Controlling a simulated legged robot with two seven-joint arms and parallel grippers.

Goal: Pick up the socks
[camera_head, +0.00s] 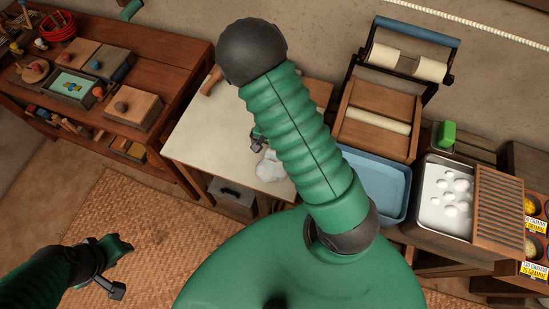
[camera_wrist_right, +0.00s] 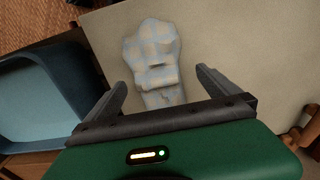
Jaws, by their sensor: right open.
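The socks (camera_wrist_right: 152,48) are a pale blue and cream checked bundle. They lie on a cream table top, and part of them shows in the head view (camera_head: 269,166) beside my raised arm. My right gripper (camera_wrist_right: 161,79) is open, its two fingers apart on either side of the near end of the socks; I cannot tell whether they touch. In the head view it is mostly hidden behind my green arm. My left gripper (camera_head: 122,266) is open and empty, low at the left above a woven mat.
The cream table (camera_head: 205,125) is mostly bare. A blue tray (camera_head: 386,178) stands to its right, also seen in the wrist view (camera_wrist_right: 35,100). A metal tray (camera_head: 433,209) with white lumps is farther right. A wooden shelf (camera_head: 165,68) with boxes stands left.

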